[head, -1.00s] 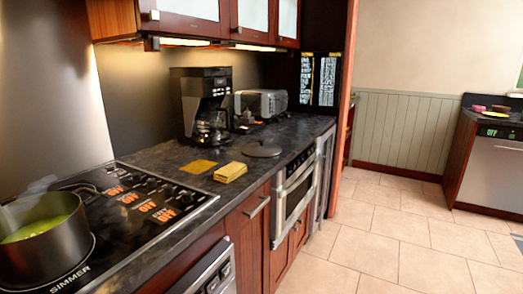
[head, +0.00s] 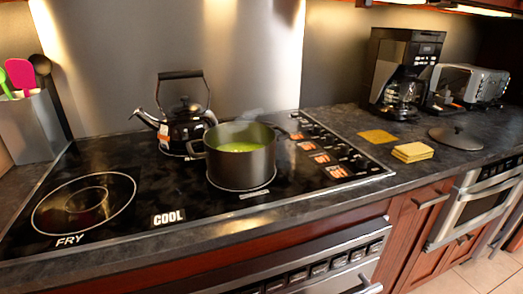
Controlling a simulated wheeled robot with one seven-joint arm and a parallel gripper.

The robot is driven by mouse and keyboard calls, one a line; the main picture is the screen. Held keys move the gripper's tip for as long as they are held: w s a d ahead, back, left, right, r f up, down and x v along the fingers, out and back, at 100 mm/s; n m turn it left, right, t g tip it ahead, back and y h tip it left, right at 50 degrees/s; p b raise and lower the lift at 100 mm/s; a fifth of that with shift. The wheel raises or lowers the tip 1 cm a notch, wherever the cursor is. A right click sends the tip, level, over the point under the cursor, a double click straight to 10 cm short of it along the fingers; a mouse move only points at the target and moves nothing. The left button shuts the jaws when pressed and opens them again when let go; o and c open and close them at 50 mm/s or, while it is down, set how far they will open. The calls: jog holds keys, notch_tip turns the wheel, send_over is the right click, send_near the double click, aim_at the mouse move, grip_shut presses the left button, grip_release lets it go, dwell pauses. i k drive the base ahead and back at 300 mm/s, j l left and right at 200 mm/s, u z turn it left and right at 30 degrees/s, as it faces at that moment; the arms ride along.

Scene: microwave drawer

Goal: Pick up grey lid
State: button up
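The grey lid (head: 455,137) is a dark, round, flat disc with a small knob on top. It lies on the dark countertop at the right of the head view, above the built-in microwave drawer and in front of the toaster oven. Nothing covers it. My gripper is not in view.
A steaming pot of green liquid (head: 240,160) and a black kettle (head: 183,125) stand on the stovetop (head: 130,212). Yellow sponges (head: 413,152), a yellow cloth (head: 378,136), a coffee maker (head: 402,75) and a toaster oven (head: 466,85) surround the lid. A utensil holder (head: 30,125) stands far left.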

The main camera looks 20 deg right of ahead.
aim_at(456, 138)
jog(key=i+l, duration=0.1)
jog(key=l, duration=0.35)
jog(key=i+l, duration=0.1)
jog(key=l, duration=0.4)
jog(key=i+l, duration=0.15)
jog(key=l, duration=0.3)
